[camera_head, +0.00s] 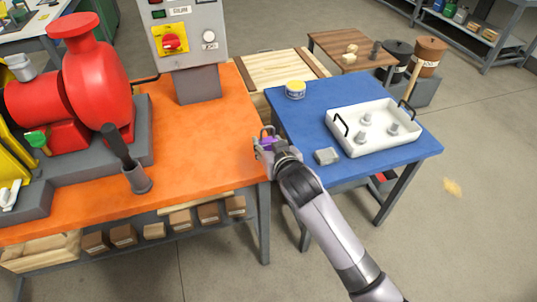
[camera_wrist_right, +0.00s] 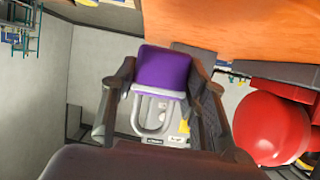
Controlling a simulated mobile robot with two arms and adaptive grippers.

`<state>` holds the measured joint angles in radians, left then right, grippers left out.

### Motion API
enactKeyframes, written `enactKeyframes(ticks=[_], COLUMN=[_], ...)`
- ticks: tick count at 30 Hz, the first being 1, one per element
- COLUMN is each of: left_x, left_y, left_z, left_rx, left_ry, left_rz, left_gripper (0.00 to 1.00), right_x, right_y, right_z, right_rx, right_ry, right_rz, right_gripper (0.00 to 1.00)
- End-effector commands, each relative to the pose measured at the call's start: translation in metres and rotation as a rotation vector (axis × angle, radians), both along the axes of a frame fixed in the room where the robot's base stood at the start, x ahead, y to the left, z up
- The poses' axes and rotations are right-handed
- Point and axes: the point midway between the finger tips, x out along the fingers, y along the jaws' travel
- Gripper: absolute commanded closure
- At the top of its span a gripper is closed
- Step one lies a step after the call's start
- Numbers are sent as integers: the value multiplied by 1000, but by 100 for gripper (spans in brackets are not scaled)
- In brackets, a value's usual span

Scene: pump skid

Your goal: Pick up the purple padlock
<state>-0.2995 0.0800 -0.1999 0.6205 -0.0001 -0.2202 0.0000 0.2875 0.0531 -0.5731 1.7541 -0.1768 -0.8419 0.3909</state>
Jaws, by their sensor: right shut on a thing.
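The purple padlock (camera_head: 267,141) is between the fingers of my right gripper (camera_head: 270,147), above the right edge of the orange bench in the head view. In the wrist view the padlock's purple body (camera_wrist_right: 163,68) sits between the two dark fingers of the right gripper (camera_wrist_right: 162,88), its grey shackle pointing down the picture. The fingers are closed on the sides of the body and partly hide it. My left gripper is in neither view.
The orange bench (camera_head: 200,130) carries a red pump (camera_head: 95,75) and a grey control box (camera_head: 188,38). The blue table (camera_head: 300,118) to the right holds a white tray (camera_head: 376,148), a yellow-lidded tin (camera_head: 295,89) and a small grey block (camera_head: 327,156).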

Motion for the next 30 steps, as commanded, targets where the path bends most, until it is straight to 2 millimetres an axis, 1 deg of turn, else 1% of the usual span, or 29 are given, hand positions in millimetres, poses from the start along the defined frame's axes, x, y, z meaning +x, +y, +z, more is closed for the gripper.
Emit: enactKeyframes(ticks=[1,6,9,13,16,19,23,30], left_x=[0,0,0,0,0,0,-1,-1], left_y=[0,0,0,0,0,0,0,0], left_z=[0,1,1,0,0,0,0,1], left_rx=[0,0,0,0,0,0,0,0], left_ry=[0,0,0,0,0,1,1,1], left_rz=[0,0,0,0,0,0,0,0], left_gripper=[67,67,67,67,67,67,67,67], right_x=[1,1,0,0,1,0,0,0], right_y=[1,1,1,1,1,0,0,0], right_z=[20,71,96,122,135,142,145,145], right_rx=[7,5,4,4,2,1,1,1], right_ry=[-9,-9,-8,-6,-6,-4,-2,-2], right_rz=[1,1,1,2,1,0,0,0], right_gripper=[91,91,91,91,91,91,91,91])
